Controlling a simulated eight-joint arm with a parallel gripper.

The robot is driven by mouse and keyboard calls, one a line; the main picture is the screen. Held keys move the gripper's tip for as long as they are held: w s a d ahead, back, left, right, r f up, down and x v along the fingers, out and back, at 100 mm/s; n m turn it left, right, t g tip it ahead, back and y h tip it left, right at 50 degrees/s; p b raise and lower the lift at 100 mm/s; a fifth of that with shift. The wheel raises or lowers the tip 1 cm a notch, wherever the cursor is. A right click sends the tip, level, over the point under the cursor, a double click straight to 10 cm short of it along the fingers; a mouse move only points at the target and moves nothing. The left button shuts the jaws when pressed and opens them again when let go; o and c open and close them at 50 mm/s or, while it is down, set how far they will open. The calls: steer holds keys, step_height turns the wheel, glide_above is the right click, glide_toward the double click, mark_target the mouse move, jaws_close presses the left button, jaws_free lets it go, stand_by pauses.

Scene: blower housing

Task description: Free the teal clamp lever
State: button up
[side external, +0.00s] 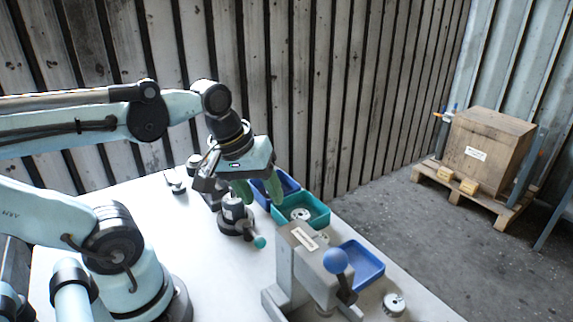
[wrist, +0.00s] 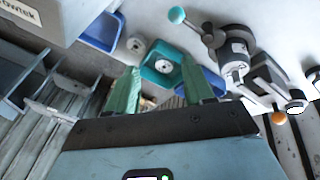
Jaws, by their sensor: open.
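The teal clamp lever (side external: 260,242) shows as a teal ball on a short dark arm, low at the right of a clamp with a dark base and grey body (side external: 234,212). In the wrist view its teal ball (wrist: 177,15) is at the top, with the clamp body (wrist: 235,52) right of it. My gripper (side external: 260,194) is above and behind the lever in the side view, apart from it. Its green fingers (wrist: 158,68) are spread with nothing between them. The lever lies outside the finger gap. What the clamp holds cannot be made out.
A teal tray (side external: 325,220) holds a round metal part (side external: 299,214). Blue trays stand behind it (side external: 289,184) and at right (side external: 372,277). A grey fixture with a blue ball handle (side external: 335,261) stands in front; a loose round part (side external: 394,303) lies at right.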

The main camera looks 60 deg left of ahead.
mark_target(259, 239)
steer(key=shift+s+d+f+n+g+h, duration=0.1)
steer(key=shift+s+f+n+g, duration=0.2)
steer(key=shift+f+n, duration=1.05)
steer(key=shift+s+d+f+n+g+h, duration=0.1)
steer(key=shift+f+n+g, duration=0.3)
steer(key=shift+f, duration=1.7)
steer(key=shift+s+d+f+n+g+h, duration=0.1)
steer(key=shift+s+f+n+g, duration=0.15)
steer(key=shift+f+n, duration=1.1)
steer(key=shift+f+m, duration=0.4)
jaws_close()
